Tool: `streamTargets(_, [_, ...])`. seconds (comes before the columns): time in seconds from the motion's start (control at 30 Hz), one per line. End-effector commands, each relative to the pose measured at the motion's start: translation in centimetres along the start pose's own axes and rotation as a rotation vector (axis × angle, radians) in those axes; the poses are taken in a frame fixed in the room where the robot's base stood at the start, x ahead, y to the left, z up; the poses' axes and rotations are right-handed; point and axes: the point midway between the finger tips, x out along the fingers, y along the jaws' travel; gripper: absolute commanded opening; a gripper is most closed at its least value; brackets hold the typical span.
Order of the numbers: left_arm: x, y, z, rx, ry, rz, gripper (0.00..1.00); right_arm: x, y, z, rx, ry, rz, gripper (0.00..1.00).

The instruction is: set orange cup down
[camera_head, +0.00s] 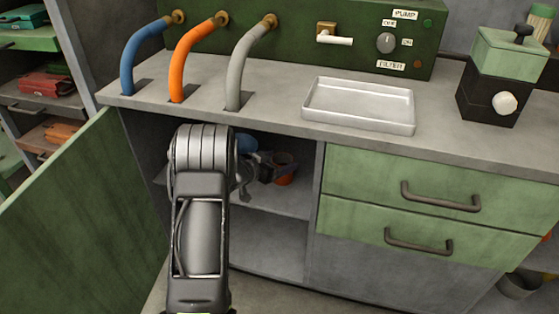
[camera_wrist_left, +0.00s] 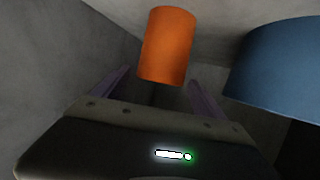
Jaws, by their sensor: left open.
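The orange cup (camera_head: 284,177) is inside the open cabinet, on its shelf, partly hidden by my left gripper (camera_head: 273,170). In the left wrist view the orange cup (camera_wrist_left: 168,45) shows between and just beyond the two fingertips of my left gripper (camera_wrist_left: 158,77). The fingers are apart, with gaps visible on both sides of the cup. Whether a finger touches it I cannot tell. My right gripper is in neither view.
A blue object (camera_wrist_left: 285,65) is close right of the cup in the wrist view; it shows partly behind my arm in the head view (camera_head: 247,143). The countertop (camera_head: 275,85) above holds a metal tray (camera_head: 360,104). The green cabinet door (camera_head: 75,215) stands open left.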

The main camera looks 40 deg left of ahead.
Motion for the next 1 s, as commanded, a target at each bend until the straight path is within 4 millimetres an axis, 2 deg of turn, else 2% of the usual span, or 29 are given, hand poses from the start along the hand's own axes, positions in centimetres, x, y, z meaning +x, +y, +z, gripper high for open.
streamTargets(0.17, [-2.5,-0.1,-0.3,-0.002,0.0,-0.003,0.82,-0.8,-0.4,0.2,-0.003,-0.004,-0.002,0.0])
streamTargets(0.5, [-9.3,-0.1,-0.2,-0.003,0.001,-0.004,0.82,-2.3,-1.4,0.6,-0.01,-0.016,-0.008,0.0])
streamTargets(0.6, [-10.6,-0.1,-0.1,-0.001,0.0,-0.002,0.82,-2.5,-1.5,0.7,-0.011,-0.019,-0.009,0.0])
streamTargets(0.73, [-11.4,0.0,0.0,-0.002,-0.001,-0.001,0.82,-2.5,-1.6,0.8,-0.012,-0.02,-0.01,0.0])
streamTargets(1.0, [-11.5,0.0,0.1,-0.001,0.0,-0.001,0.82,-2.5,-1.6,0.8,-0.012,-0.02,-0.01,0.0])
